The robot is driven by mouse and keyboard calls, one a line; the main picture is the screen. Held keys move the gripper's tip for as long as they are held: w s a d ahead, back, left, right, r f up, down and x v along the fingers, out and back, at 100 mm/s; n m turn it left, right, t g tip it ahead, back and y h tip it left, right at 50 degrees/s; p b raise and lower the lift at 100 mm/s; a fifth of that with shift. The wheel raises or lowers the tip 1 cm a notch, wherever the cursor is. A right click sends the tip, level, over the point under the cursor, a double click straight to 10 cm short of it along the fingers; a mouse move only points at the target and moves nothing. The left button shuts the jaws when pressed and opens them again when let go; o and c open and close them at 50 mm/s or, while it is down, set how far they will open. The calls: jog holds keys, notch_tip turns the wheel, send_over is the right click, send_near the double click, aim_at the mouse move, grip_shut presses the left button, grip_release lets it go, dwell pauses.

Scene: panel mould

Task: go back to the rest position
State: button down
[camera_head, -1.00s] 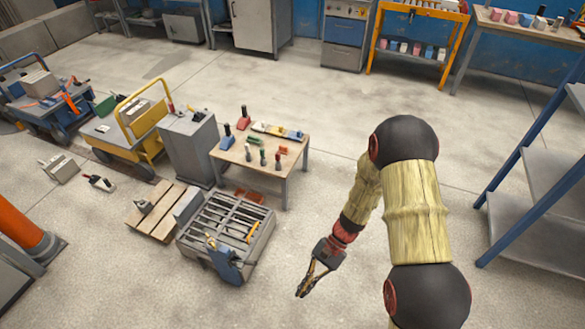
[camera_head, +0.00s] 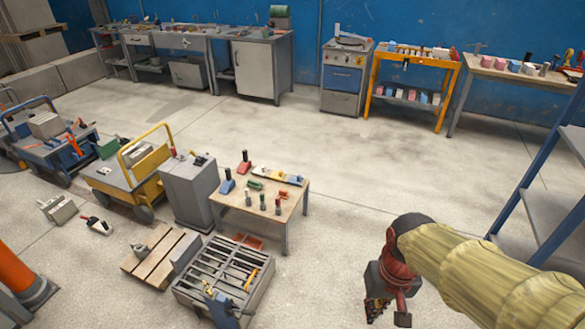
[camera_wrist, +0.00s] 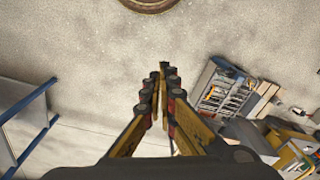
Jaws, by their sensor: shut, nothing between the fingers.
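My gripper (camera_head: 377,307) hangs at the lower right of the head view, over bare concrete floor, with my arm reaching in from the right edge. In the wrist view my gripper (camera_wrist: 163,68) shows its two fingers drawn together at the tips, with nothing between them. It touches nothing that I can see. The grey slotted mould box (camera_head: 222,277) stands on the floor to the left of it, well apart. That box also shows in the wrist view (camera_wrist: 222,98), right of the fingers.
A small wooden table (camera_head: 262,205) with several tools stands left of my arm. A blue-framed grey shelf (camera_head: 545,215) is close on the right. A yellow cart (camera_head: 122,180) and a wooden pallet (camera_head: 160,255) are farther left. The middle floor is clear.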

jog(key=s+d+r+t, duration=0.1)
jog(key=s+r+t, duration=0.2)
jog(key=r, duration=0.9)
jog(key=shift+r+t, duration=0.3)
jog(key=shift+t, duration=0.8)
jog(key=shift+s+d, duration=0.1)
